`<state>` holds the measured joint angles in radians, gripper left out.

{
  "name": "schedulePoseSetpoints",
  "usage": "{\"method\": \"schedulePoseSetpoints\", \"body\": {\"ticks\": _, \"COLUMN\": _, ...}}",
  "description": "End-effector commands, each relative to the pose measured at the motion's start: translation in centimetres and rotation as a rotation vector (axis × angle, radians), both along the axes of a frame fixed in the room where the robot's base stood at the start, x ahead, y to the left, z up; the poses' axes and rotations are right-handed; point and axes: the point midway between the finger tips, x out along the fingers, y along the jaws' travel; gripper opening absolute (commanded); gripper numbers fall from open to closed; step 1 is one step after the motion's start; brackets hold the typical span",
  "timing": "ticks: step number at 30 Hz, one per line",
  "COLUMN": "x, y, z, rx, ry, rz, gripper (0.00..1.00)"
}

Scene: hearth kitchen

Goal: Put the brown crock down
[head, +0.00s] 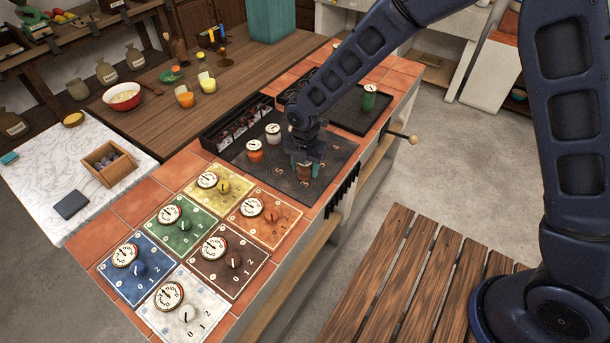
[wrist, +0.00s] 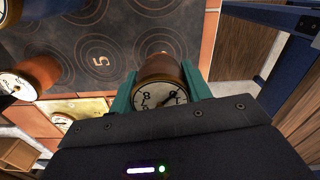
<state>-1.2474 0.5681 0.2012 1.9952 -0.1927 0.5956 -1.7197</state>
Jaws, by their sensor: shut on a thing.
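My gripper (head: 305,160) is shut on the brown crock (head: 304,173) over the front part of the dark hob plate (head: 330,143). In the wrist view the teal fingers hold the brown crock (wrist: 165,68) from both sides, and its dial lid faces the camera. The crock looks upright. I cannot tell whether its base touches the plate. A ring marked 5 (wrist: 101,61) shows on the plate beside it in the wrist view.
An orange crock (head: 255,155) and a white-lidded crock (head: 273,138) stand left on the same plate. A green crock (head: 369,101) stands on the farther dark plate. Coloured dial panels (head: 180,222) lie left on the tiled counter. A wooden handle (head: 403,136) juts from its front.

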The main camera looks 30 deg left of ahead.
Motion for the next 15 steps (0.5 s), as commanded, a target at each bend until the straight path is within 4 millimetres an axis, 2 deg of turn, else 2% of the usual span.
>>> {"method": "schedulePoseSetpoints", "body": {"ticks": 9, "x": -0.1, "y": 0.0, "z": -3.7, "rx": -0.002, "ry": 0.001, "rz": 0.001, "gripper": 0.18}}
{"method": "schedulePoseSetpoints", "body": {"ticks": 15, "x": -0.1, "y": 0.0, "z": -4.1, "rx": 0.000, "ry": 0.000, "rz": 0.001, "gripper": 0.18}}
